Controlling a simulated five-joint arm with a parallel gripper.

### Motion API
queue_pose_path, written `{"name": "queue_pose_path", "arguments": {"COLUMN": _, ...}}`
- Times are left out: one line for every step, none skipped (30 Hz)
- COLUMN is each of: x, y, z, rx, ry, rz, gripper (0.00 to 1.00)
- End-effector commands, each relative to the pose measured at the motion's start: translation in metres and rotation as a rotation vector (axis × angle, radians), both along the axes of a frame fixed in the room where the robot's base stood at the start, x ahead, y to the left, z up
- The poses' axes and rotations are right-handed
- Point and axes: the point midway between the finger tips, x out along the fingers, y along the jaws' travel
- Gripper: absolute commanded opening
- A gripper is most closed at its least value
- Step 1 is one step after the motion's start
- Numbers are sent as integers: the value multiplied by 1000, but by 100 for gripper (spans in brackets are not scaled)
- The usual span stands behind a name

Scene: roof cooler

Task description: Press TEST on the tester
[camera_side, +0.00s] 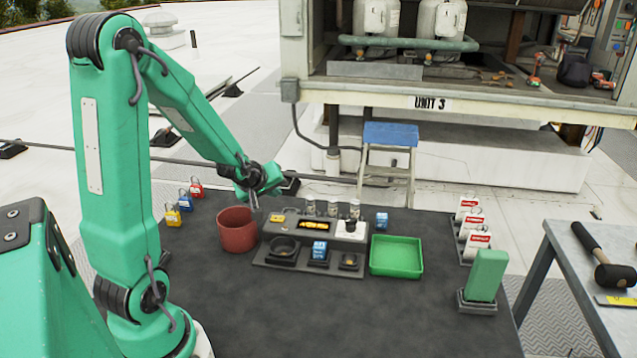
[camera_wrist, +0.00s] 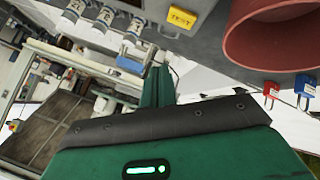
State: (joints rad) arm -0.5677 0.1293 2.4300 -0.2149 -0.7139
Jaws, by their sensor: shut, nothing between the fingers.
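The tester (camera_side: 345,236) is a grey box with a lit amber display, standing on the dark table in the side view. Its yellow TEST button (camera_side: 277,217) is at the left end of its top. In the wrist view the yellow button (camera_wrist: 182,19) is near the top edge, with its lettering upside down. My gripper (camera_side: 254,205) is shut and empty, above and a little left of the button, near the red bin's right rim. A gap shows between fingertips and button. In the wrist view the green fingers (camera_wrist: 156,88) point up the picture, short of the button.
A red bin (camera_side: 237,231) stands left of the tester, close under my gripper. Several small cylinders (camera_side: 321,208) stand along the tester's back. A green tray (camera_side: 396,256) lies to its right. Padlocks (camera_side: 185,200) stand far left. The table front is clear.

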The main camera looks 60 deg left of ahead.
Motion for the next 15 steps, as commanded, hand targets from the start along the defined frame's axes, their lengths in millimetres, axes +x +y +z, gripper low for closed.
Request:
{"name": "queue_pose_path", "arguments": {"x": 0, "y": 0, "z": -7, "rx": -2, "ry": 3, "rz": 0, "gripper": 0}}
{"name": "queue_pose_path", "arguments": {"x": -1, "y": 0, "z": -10, "rx": -3, "ry": 4, "rz": 0, "gripper": 0}}
{"name": "queue_pose_path", "arguments": {"x": -1, "y": 0, "z": -14, "rx": -2, "ry": 4, "rz": 0, "gripper": 0}}
{"name": "queue_pose_path", "arguments": {"x": -1, "y": 0, "z": -17, "rx": -2, "ry": 4, "rz": 0, "gripper": 0}}
{"name": "queue_pose_path", "arguments": {"x": -1, "y": -1, "z": -21, "rx": -3, "ry": 4, "rz": 0, "gripper": 0}}
{"name": "queue_pose_path", "arguments": {"x": -1, "y": -1, "z": -25, "rx": -2, "ry": 4, "rz": 0, "gripper": 0}}
{"name": "queue_pose_path", "arguments": {"x": -1, "y": -1, "z": -27, "rx": -2, "ry": 4, "rz": 0, "gripper": 0}}
{"name": "queue_pose_path", "arguments": {"x": -1, "y": 0, "z": -30, "rx": -2, "ry": 3, "rz": 0, "gripper": 0}}
{"name": "queue_pose_path", "arguments": {"x": -1, "y": 0, "z": -34, "rx": -2, "ry": 4, "rz": 0, "gripper": 0}}
{"name": "queue_pose_path", "arguments": {"x": 0, "y": 0, "z": -36, "rx": -2, "ry": 3, "rz": 0, "gripper": 0}}
{"name": "queue_pose_path", "arguments": {"x": 0, "y": 0, "z": -38, "rx": -1, "ry": 2, "rz": 0, "gripper": 0}}
{"name": "queue_pose_path", "arguments": {"x": 0, "y": 0, "z": -41, "rx": -1, "ry": 2, "rz": 0, "gripper": 0}}
{"name": "queue_pose_path", "arguments": {"x": 0, "y": 0, "z": -43, "rx": -1, "ry": 2, "rz": 0, "gripper": 0}}
{"name": "queue_pose_path", "arguments": {"x": 0, "y": 0, "z": -44, "rx": -1, "ry": 2, "rz": 0, "gripper": 0}}
{"name": "queue_pose_path", "arguments": {"x": 0, "y": 0, "z": -46, "rx": -1, "ry": 1, "rz": 0, "gripper": 0}}
